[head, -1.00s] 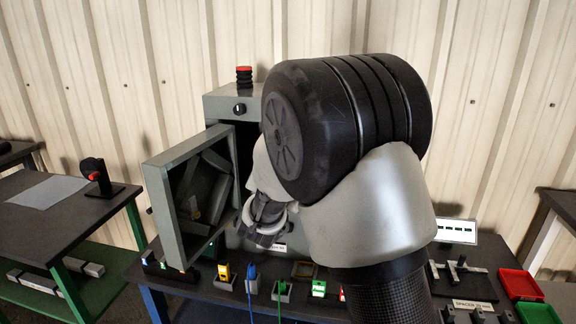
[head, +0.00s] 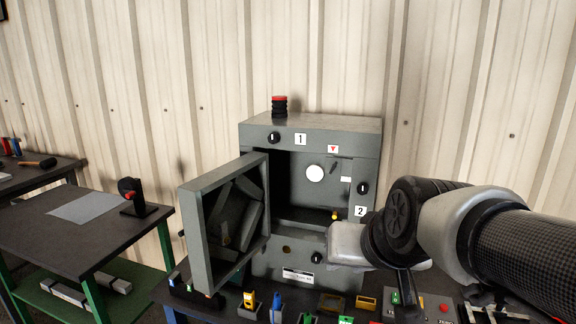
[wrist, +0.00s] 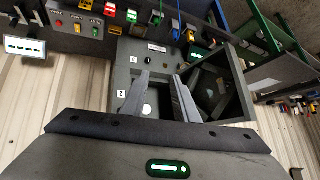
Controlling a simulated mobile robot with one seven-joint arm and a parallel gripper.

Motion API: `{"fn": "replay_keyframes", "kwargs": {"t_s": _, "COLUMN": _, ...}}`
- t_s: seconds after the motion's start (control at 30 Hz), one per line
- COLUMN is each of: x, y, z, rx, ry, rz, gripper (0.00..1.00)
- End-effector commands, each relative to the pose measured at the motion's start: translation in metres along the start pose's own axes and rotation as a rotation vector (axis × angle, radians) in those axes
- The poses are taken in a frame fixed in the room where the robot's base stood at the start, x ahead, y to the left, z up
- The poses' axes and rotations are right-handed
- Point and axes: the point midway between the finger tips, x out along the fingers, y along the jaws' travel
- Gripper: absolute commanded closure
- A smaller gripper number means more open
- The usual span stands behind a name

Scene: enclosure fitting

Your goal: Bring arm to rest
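My arm (head: 500,245) reaches in from the right edge in the head view, with its links in front of the lower right side of the grey enclosure (head: 310,136). The enclosure's door (head: 227,225) stands open to the left. In the wrist view my gripper (wrist: 160,76) has its two grey fingers apart, with nothing between them. The enclosure (wrist: 122,75) lies beyond the fingers, and its open door (wrist: 235,85) is at the right. In the head view I cannot make out the fingertips clearly.
A red-topped stack (head: 279,106) stands on the enclosure. Coloured connectors and blocks, including a yellow one (head: 249,300), line the bench front below. A side table (head: 90,240) with a dark stand (head: 131,196) is at left. The wall area above my arm is clear.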

Motion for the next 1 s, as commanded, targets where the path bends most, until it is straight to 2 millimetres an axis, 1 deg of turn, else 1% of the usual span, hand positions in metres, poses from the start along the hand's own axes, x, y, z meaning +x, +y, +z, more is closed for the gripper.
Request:
{"fn": "replay_keyframes", "kwargs": {"t_s": 0.03, "x": -0.013, "y": 0.008, "z": 0.017, "rx": -0.018, "ry": -0.034, "rz": 0.021, "gripper": 0.73}}
{"fn": "replay_keyframes", "kwargs": {"t_s": 0.1, "x": -0.027, "y": 0.018, "z": 0.042, "rx": -0.042, "ry": -0.094, "rz": 0.052, "gripper": 0.73}}
{"fn": "replay_keyframes", "kwargs": {"t_s": 0.2, "x": -0.047, "y": 0.033, "z": 0.075, "rx": -0.068, "ry": -0.171, "rz": 0.099, "gripper": 0.73}}
{"fn": "replay_keyframes", "kwargs": {"t_s": 0.27, "x": -0.058, "y": 0.042, "z": 0.093, "rx": -0.080, "ry": -0.214, "rz": 0.128, "gripper": 0.73}}
{"fn": "replay_keyframes", "kwargs": {"t_s": 0.3, "x": -0.071, "y": 0.042, "z": 0.090, "rx": -0.084, "ry": -0.232, "rz": 0.138, "gripper": 0.73}}
{"fn": "replay_keyframes", "kwargs": {"t_s": 0.33, "x": -0.079, "y": 0.039, "z": 0.080, "rx": -0.084, "ry": -0.230, "rz": 0.134, "gripper": 0.73}}
{"fn": "replay_keyframes", "kwargs": {"t_s": 0.47, "x": -0.102, "y": 0.034, "z": 0.059, "rx": -0.083, "ry": -0.230, "rz": 0.132, "gripper": 0.73}}
{"fn": "replay_keyframes", "kwargs": {"t_s": 0.7, "x": -0.154, "y": 0.022, "z": 0.012, "rx": -0.082, "ry": -0.229, "rz": 0.130, "gripper": 0.73}}
{"fn": "replay_keyframes", "kwargs": {"t_s": 0.8, "x": -0.173, "y": 0.019, "z": -0.004, "rx": -0.082, "ry": -0.229, "rz": 0.130, "gripper": 0.73}}
{"fn": "replay_keyframes", "kwargs": {"t_s": 0.9, "x": -0.182, "y": 0.017, "z": -0.012, "rx": -0.082, "ry": -0.229, "rz": 0.130, "gripper": 0.73}}
{"fn": "replay_keyframes", "kwargs": {"t_s": 1.0, "x": -0.184, "y": 0.016, "z": -0.014, "rx": -0.082, "ry": -0.229, "rz": 0.130, "gripper": 0.73}}
